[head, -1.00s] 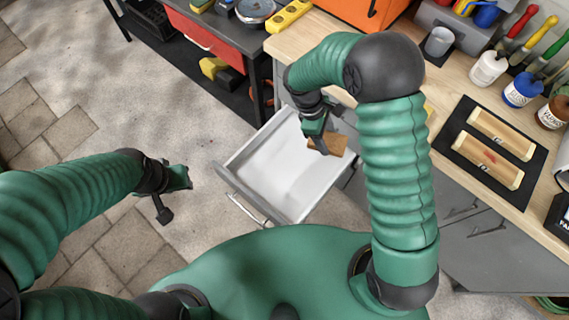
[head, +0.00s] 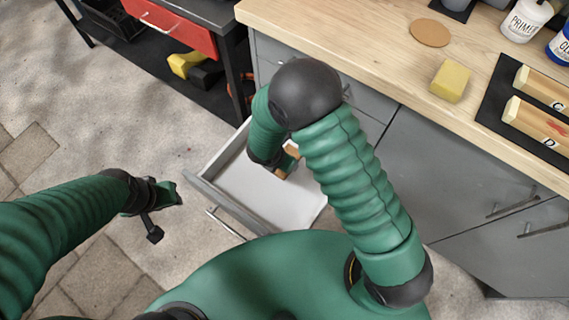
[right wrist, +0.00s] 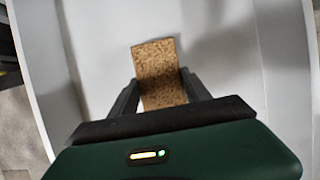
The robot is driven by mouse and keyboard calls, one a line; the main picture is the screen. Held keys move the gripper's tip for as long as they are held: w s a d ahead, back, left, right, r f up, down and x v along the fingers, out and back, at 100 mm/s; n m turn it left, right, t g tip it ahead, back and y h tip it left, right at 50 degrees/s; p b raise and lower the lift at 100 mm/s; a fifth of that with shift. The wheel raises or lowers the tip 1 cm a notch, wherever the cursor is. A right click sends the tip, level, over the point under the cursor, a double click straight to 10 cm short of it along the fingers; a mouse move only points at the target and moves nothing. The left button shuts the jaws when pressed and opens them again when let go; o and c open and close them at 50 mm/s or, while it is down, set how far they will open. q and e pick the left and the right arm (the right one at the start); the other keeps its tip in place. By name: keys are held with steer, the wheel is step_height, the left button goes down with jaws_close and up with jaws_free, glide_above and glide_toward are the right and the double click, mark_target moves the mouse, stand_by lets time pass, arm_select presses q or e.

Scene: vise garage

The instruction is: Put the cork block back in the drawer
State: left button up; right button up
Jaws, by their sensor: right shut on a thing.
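The cork block (right wrist: 157,62) is a speckled brown slab between the two dark fingers of my right gripper (right wrist: 160,82), which is shut on it. In the right wrist view the block is over the drawer's pale floor; I cannot tell whether it touches it. In the head view the block (head: 293,150) is partly hidden by my right gripper (head: 285,166), at the drawer's far right side. The drawer (head: 235,196) is pulled open from the grey cabinet and otherwise looks empty. My left gripper (head: 163,210) is open and empty over the floor at left.
The wooden bench top (head: 370,45) holds a round cork disc (head: 430,33), a yellow sponge (head: 450,80) and wooden pieces on a black mat (head: 496,130). A red-drawer cabinet (head: 177,27) stands at upper left. Floor left of the drawer is clear.

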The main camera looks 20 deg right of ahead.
steer(key=shift+f, duration=0.6)
steer(key=shift+r, duration=0.1)
steer(key=o, duration=1.3)
arm_select(q)
steer(key=shift+f, duration=0.35)
steer(key=shift+r, duration=0.1)
